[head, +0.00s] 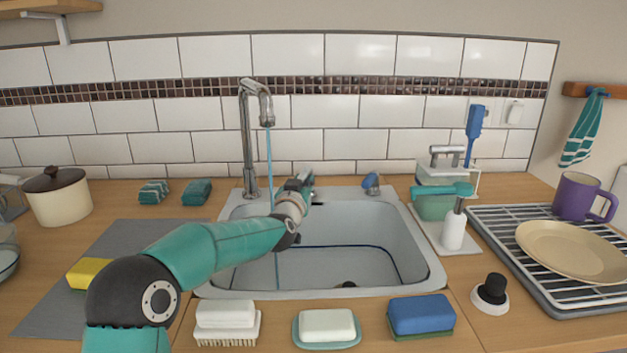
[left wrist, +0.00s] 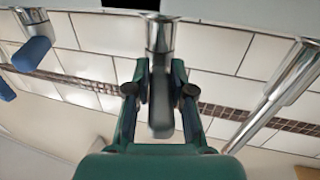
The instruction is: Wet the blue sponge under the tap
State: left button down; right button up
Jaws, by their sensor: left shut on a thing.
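The blue sponge (head: 420,313), with a green layer underneath, lies on the counter in front of the sink's right corner. The chrome tap (head: 249,150) stands behind the sink's left side. A thin blue stream (head: 270,170) runs from its spout down into the sink (head: 424,255). My left gripper (head: 300,183) is at the sink's back rim, right of the stream. In the left wrist view, the gripper (left wrist: 160,95) is shut on a grey tap lever (left wrist: 161,115) with a chrome base. A blue lever (head: 371,181) stands apart to the right. My right gripper is out of view.
A white brush (head: 226,317) and a white bar on a dish (head: 326,326) stand left of the sponge. A black-knobbed stopper (head: 491,292) is right of it. My left arm crosses the sink's left side.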

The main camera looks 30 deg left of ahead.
pick_arm(q)
jog(key=shift+r, duration=0.15)
jog(key=c, duration=1)
grip_release()
jog(key=shift+s, duration=0.2)
jog(key=shift+w, duration=0.1)
jog(key=shift+d, duration=0.1)
jog(key=v, duration=0.7)
jog(key=shift+s, duration=0.25)
